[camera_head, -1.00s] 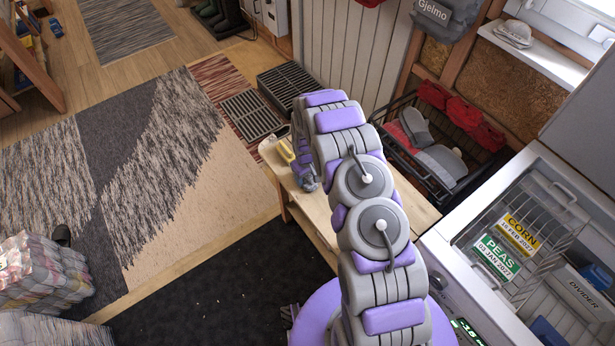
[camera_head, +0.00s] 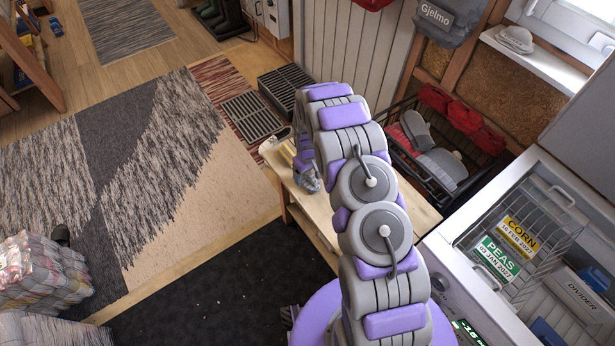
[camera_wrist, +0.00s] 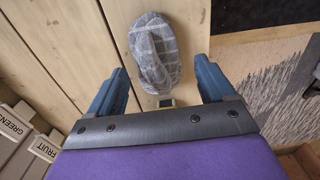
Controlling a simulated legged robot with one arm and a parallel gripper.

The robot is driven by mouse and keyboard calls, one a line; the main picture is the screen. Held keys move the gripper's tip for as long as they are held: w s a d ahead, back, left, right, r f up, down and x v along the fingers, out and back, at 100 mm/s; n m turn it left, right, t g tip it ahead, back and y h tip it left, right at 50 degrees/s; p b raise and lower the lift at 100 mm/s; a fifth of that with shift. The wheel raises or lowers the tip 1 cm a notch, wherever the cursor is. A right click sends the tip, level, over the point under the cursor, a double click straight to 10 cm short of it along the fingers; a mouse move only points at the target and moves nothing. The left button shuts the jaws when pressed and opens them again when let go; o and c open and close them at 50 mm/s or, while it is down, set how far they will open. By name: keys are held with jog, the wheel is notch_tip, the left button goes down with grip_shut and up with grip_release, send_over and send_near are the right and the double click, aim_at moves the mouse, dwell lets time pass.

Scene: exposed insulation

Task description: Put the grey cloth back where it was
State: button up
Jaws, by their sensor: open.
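A grey checked cloth bundle (camera_wrist: 152,40) lies on the pale wooden bench (camera_wrist: 70,35) in the wrist view. My gripper (camera_wrist: 160,68) is open, with its two blue fingers apart on either side of the near end of the cloth. I see no contact between fingers and cloth. A small object with a dark and yellow part (camera_wrist: 166,103) shows between the fingers, near the palm. In the head view my gripper (camera_head: 307,180) is over the left end of the bench (camera_head: 318,213), and my arm hides much of the bench top. I cannot make out the cloth there.
Boxes labelled GREENS and FRUIT (camera_wrist: 25,140) stand at the left in the wrist view. The open freezer (camera_head: 470,225) with wire baskets is right of the bench. A dark wire crate (camera_head: 440,165) stands behind it. Open floor and a rug (camera_head: 180,170) lie to the left.

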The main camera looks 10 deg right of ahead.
jog(key=r, duration=0.2)
jog(key=r+p, duration=0.1)
jog(key=r, duration=0.5)
jog(key=shift+d+r, duration=0.15)
jog(key=shift+d, duration=0.15)
jog(key=shift+a+r, duration=0.1)
jog(key=shift+r, duration=0.2)
notch_tip(320, 180, up, 13)
jog(key=m, duration=0.1)
send_over(309, 175)
jog(key=s+d, duration=0.1)
jog(key=s, duration=0.5)
jog(key=s+r+m, duration=0.1)
jog(key=s+r, duration=0.9)
jog(key=r, duration=0.2)
jog(key=s+r+m+g, duration=0.1)
jog(key=s+r, duration=0.3)
jog(key=s, duration=0.9)
jog(key=s+r+m, duration=0.1)
jog(key=s+r, duration=0.4)
jog(key=s, duration=0.8)
jog(key=shift+s+a+r+m+g, duration=0.15)
jog(key=shift+s+a+m+g, duration=0.15)
jog(key=shift+s+a+g, duration=0.1)
jog(key=shift+w, duration=0.1)
